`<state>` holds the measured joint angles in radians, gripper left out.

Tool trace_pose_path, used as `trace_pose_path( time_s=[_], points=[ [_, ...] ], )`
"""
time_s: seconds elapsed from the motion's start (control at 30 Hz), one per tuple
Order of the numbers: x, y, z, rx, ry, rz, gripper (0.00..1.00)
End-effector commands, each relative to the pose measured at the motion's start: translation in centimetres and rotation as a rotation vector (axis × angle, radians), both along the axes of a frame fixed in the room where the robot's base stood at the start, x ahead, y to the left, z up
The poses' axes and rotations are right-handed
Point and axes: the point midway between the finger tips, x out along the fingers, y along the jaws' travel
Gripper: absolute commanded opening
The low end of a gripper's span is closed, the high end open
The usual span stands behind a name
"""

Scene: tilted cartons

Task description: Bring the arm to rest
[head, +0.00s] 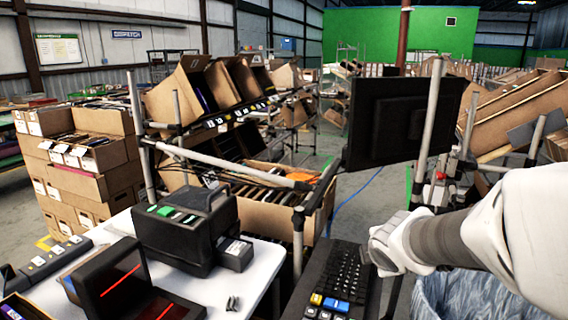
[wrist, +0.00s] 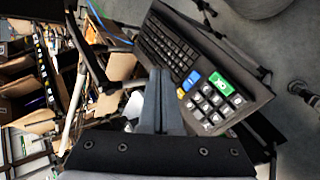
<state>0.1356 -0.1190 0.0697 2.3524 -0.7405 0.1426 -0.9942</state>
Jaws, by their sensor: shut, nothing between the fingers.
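My arm (head: 500,235) reaches in from the right edge in the head view, white with a dark grey band. Its end is over the right side of the black keyboard (head: 338,285); the fingers cannot be made out there. In the wrist view my gripper (wrist: 161,75) shows as two dark fingers closed together, with nothing between them. I cannot tell the gap between fingers and keyboard.
A white table (head: 255,255) holds a black printer (head: 185,230) and a scanner with red lines (head: 128,285). A black monitor (head: 400,120) stands above the keyboard. Metal posts and tilted cartons (head: 235,85) are behind. A bin with a bluish plastic liner (head: 470,295) is below my arm.

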Motion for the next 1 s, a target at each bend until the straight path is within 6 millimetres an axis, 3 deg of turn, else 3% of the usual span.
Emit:
trace_pose_path(
  time_s=[0.03, 0.2, 0.5, 0.7, 1.0],
  points=[
    [-1.6, -0.3, 2.8, 0.079, -0.018, -0.118, 0.0],
    [-7.6, -0.5, 7.1, 0.392, -0.037, -0.524, 0.0],
    [-17.8, 2.9, 11.0, 0.927, 0.031, -1.095, 0.0],
    [-20.9, 4.8, 11.6, 1.086, 0.094, -1.26, 0.0],
    [-21.3, 5.1, 11.5, 1.104, 0.104, -1.283, 0.0]
  ],
)
